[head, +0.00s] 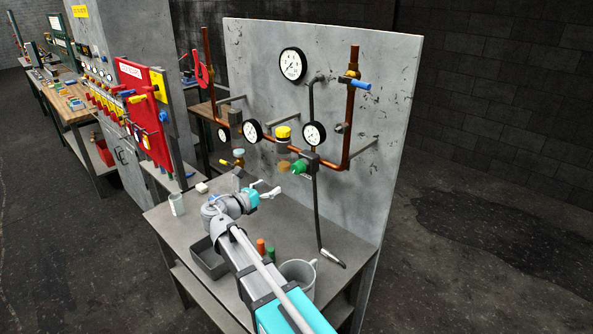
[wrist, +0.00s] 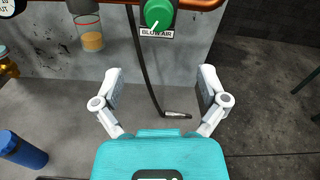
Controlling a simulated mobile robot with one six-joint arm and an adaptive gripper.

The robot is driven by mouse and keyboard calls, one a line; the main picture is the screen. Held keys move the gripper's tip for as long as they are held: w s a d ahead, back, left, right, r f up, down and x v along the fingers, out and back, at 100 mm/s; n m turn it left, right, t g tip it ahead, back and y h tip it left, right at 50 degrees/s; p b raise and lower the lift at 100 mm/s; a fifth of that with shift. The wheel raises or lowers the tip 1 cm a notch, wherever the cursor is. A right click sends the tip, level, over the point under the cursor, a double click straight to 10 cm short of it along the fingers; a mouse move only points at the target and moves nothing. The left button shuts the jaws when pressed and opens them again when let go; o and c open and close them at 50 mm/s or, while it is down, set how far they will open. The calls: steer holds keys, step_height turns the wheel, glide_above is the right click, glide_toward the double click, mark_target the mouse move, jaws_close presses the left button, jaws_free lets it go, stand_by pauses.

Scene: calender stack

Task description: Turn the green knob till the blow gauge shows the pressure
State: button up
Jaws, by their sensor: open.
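The green knob (head: 299,167) sits on the pipework of the upright grey panel. In the wrist view the green knob (wrist: 158,14) is at the top edge, partly cut off, with a white pointer mark and a "BLOW AIR" label (wrist: 157,33) below it. A white dial gauge (head: 314,133) is just above the knob in the head view; its label and reading are too small to make out. My gripper (head: 265,188) is open and empty, below and left of the knob in the head view. In the wrist view its two fingers (wrist: 160,76) are spread, apart from the knob.
A black hose with a metal nozzle (head: 331,258) hangs to the bench (head: 345,235). A yellow knob (head: 283,132), other gauges (head: 292,64) and copper pipes (head: 352,110) share the panel.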

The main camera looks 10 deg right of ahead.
mark_target(295, 170)
steer(key=shift+w, duration=0.15)
stand_by(0.3)
steer(key=shift+x, duration=6.8)
steer(key=c, duration=1.1)
steer(key=shift+a, duration=0.3)
steer(key=shift+c, duration=0.3)
steer(key=shift+d, duration=0.25)
